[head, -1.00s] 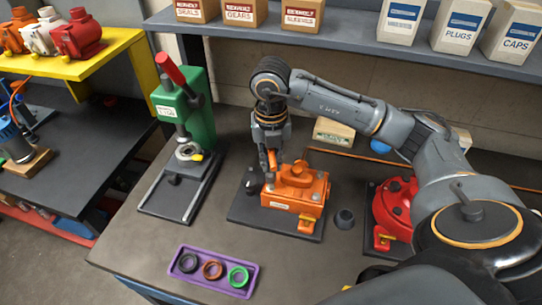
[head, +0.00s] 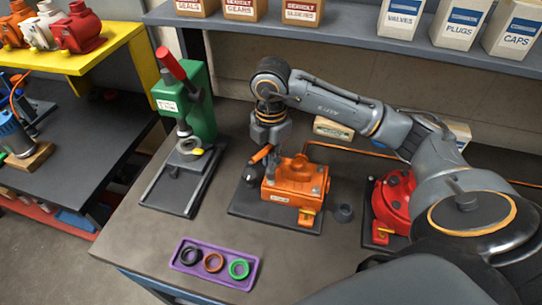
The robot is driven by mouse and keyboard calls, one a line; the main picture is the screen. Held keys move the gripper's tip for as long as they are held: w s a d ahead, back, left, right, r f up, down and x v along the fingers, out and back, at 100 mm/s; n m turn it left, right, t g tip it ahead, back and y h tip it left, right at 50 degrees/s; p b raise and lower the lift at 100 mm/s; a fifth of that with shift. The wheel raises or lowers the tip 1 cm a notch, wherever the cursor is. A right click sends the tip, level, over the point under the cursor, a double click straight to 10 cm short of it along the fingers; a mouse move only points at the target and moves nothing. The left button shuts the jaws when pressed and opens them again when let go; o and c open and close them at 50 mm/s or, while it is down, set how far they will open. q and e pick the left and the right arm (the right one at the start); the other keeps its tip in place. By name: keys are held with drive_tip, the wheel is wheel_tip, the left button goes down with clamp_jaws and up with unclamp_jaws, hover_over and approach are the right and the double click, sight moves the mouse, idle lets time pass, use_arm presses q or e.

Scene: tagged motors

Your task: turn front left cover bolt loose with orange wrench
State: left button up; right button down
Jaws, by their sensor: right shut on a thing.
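An orange motor housing (head: 290,187) with a raised cover sits on a dark base plate (head: 254,209) in the middle of the bench. My right gripper (head: 268,143) is above the back left of the housing, shut on the orange wrench (head: 261,154). The wrench slants down to the left from the fingers, beside the cover's left side. The front left cover bolt is too small to make out clearly, and I cannot tell whether the wrench touches it. My left gripper is not in view.
A green press (head: 196,111) stands to the left. A purple tray (head: 215,278) with three rings lies in front. The bench's front left is clear.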

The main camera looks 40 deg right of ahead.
drive_tip(key=shift+f, duration=0.2)
drive_tip(key=shift+f+b, duration=1)
drive_tip(key=shift+f, duration=0.05)
